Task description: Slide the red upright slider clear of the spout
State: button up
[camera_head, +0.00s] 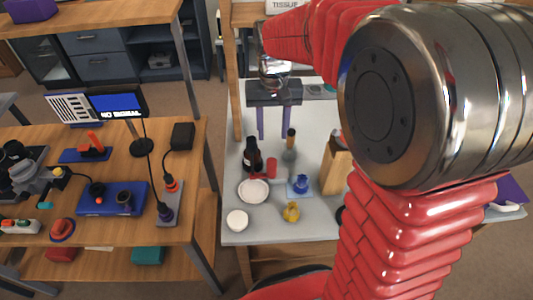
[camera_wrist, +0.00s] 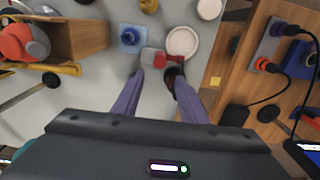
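A small red upright piece (camera_head: 271,167) stands on the grey table beside a dark bottle (camera_head: 253,157). A low red part lies at its foot. In the wrist view a red and grey block (camera_wrist: 152,58), apparently the same piece, is just beyond my fingertips. I cannot make out which part is the spout. My gripper (camera_head: 273,136) is above the table, its two purple fingers pointing down. In the wrist view my gripper (camera_wrist: 158,74) is open, with a wide gap. The dark bottle shows near the right fingertip there. I see no contact with the red piece.
A white plate (camera_head: 254,190), a blue square piece (camera_head: 300,186), a yellow object (camera_head: 291,211) and a wooden box (camera_head: 336,165) are close by. A slim bottle (camera_head: 289,149) stands behind. A wooden bench (camera_head: 120,232) with devices is at left. My arm hides the right side.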

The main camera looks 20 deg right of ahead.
aim_at(272, 161)
jog(key=shift+w+f, duration=0.2)
jog(key=shift+f, duration=0.1)
notch_tip(272, 161, down, 14)
jog(key=shift+r, duration=0.15)
dwell(0.8)
jog(key=shift+c, duration=0.6)
grip_shut()
